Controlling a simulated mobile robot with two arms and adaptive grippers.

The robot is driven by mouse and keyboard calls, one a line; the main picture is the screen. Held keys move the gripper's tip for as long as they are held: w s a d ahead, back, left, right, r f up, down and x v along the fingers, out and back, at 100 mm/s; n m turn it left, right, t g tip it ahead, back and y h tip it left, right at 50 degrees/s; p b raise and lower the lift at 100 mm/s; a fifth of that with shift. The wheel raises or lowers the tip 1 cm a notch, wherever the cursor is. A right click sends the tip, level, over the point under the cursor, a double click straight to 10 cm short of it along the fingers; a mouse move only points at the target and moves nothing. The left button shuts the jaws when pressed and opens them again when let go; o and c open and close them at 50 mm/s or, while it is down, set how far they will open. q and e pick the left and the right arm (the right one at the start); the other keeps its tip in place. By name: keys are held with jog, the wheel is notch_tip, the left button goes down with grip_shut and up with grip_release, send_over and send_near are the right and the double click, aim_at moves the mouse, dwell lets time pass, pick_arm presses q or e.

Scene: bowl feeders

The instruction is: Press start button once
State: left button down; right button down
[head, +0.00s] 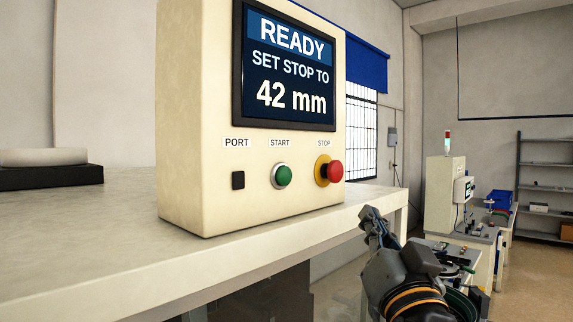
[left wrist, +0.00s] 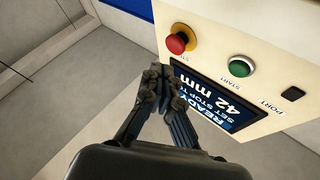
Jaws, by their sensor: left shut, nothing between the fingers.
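The green start button (head: 281,175) sits in a pale collar on the front of a cream control box (head: 200,130), below its START label. It also shows in the left wrist view (left wrist: 240,67), where the panel appears turned over. The red stop button (head: 335,172) with a yellow collar is to its right in the head view. My left gripper (head: 371,217) is shut and empty, right of and lower than the buttons in the head view. In the left wrist view its closed fingertips (left wrist: 160,80) overlap the picture near the stop button and screen, apart from the start button. My right gripper is not in view.
The screen (head: 290,65) reads READY, SET STOP TO 42 mm. A black port (head: 238,180) is left of the start button. The box stands on a pale table (head: 100,260). Another machine (head: 444,190) and shelves (head: 545,180) stand farther back at right.

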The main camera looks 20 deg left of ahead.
aim_at(283, 176)
pick_arm(q)
jog(key=s+a+r+n+y, duration=0.1)
jog(key=s+r+n+y, duration=0.1)
jog(key=s+r, duration=0.3)
jog(key=shift+s+a+r+n+g, duration=0.3)
jog(key=shift+s+r+n, duration=0.1)
jog(key=shift+s+n, duration=0.1)
jog(key=shift+w+p, duration=0.1)
jog(key=shift+p, duration=0.2)
jog(key=w+a+p, duration=0.1)
jog(key=w+a, duration=0.2)
jog(key=a, duration=0.5)
jog(key=shift+p, duration=0.35)
jog(key=shift+a, duration=0.25)
dwell(0.4)
